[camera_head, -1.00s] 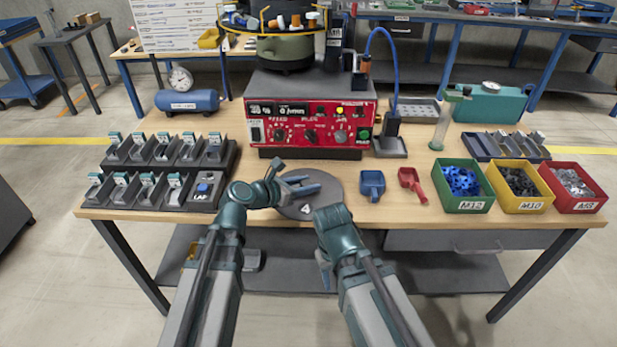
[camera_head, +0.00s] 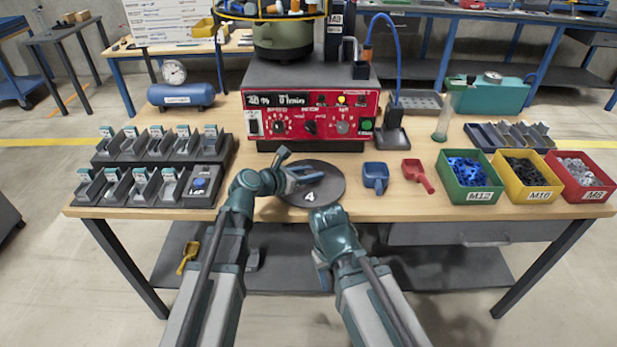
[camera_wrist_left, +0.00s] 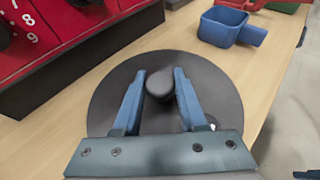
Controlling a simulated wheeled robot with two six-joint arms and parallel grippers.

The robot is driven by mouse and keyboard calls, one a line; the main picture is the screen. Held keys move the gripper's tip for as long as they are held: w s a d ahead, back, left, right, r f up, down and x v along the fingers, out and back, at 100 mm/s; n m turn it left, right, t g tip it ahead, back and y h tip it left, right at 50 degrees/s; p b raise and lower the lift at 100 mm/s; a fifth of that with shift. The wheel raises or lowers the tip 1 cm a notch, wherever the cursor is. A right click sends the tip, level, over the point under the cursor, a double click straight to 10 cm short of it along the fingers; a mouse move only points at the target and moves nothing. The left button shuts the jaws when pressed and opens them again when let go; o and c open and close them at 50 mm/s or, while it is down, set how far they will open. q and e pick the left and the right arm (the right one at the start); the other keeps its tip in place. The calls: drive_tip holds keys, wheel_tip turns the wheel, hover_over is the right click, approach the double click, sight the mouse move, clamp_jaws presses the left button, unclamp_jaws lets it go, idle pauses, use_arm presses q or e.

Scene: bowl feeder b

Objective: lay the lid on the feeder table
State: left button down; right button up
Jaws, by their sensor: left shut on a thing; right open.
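The lid is a dark grey round disc marked 4 (camera_head: 331,189), lying flat at the front edge of the wooden feeder table (camera_head: 420,215), in front of the red control box. In the left wrist view the lid (camera_wrist_left: 222,95) has a black round knob (camera_wrist_left: 160,84). My left gripper (camera_head: 312,177) is shut on this knob, with a blue finger on each side of it in the wrist view (camera_wrist_left: 163,88). I cannot tell whether the lid touches the tabletop. My right gripper (camera_head: 322,280) is open and empty, hanging low in front of the table's edge.
The red control box (camera_head: 312,122) stands behind the lid, carrying the green feeder bowl (camera_head: 285,42). A blue scoop (camera_head: 375,178) and a red scoop (camera_head: 417,173) lie right of the lid. Grey holders (camera_head: 160,165) stand left; green, yellow and red bins (camera_head: 470,180) stand right.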

use_arm(q)
drive_tip(key=shift+f, duration=0.15)
drive_tip(key=shift+c, duration=2.3)
unclamp_jaws()
drive_tip(key=shift+s+a+r, duration=0.15)
drive_tip(key=shift+s+r, duration=0.1)
drive_tip(key=shift+r, duration=0.2)
drive_tip(key=p+v, duration=0.4)
drive_tip(key=v, duration=0.7)
drive_tip(key=shift+a+p, duration=0.15)
drive_tip(key=shift+p, duration=0.2)
